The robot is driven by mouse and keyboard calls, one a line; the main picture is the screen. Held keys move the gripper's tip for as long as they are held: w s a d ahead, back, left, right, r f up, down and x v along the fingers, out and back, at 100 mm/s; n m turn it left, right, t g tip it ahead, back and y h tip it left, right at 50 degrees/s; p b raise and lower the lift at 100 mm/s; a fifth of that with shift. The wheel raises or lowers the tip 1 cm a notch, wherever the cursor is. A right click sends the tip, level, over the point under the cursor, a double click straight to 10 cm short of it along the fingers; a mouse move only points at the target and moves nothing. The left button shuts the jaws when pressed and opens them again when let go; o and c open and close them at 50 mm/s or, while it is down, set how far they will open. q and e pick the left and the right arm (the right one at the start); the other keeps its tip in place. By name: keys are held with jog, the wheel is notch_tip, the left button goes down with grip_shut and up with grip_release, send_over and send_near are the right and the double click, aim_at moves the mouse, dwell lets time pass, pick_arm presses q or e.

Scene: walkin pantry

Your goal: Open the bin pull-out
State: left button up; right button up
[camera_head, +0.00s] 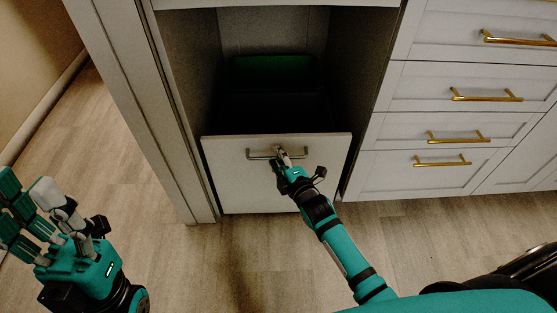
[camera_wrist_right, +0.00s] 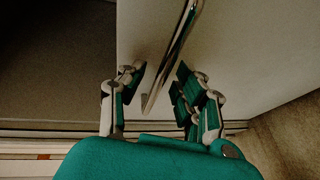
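The bin pull-out's pale front panel (camera_head: 235,185) sits low in the cabinet bay, with a silver bar handle (camera_head: 258,155) near its top edge. In the right wrist view the handle (camera_wrist_right: 180,42) runs between the finger pads. My right gripper (camera_head: 283,155) is at the handle, its fingers on both sides of the bar and visibly apart, with gaps to it. A dark green bin (camera_head: 272,70) shows in shadow behind the panel. My left gripper (camera_head: 30,205) is at the lower left, fingers spread and empty, away from the pull-out.
Drawers with gold handles (camera_head: 486,95) stand to the right. A pale cabinet side post (camera_head: 140,100) stands left of the bay. The wood floor (camera_head: 260,255) in front of the panel is clear except for my right arm.

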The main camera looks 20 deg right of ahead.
jog(key=shift+w, duration=0.2)
grip_shut()
dwell(0.5)
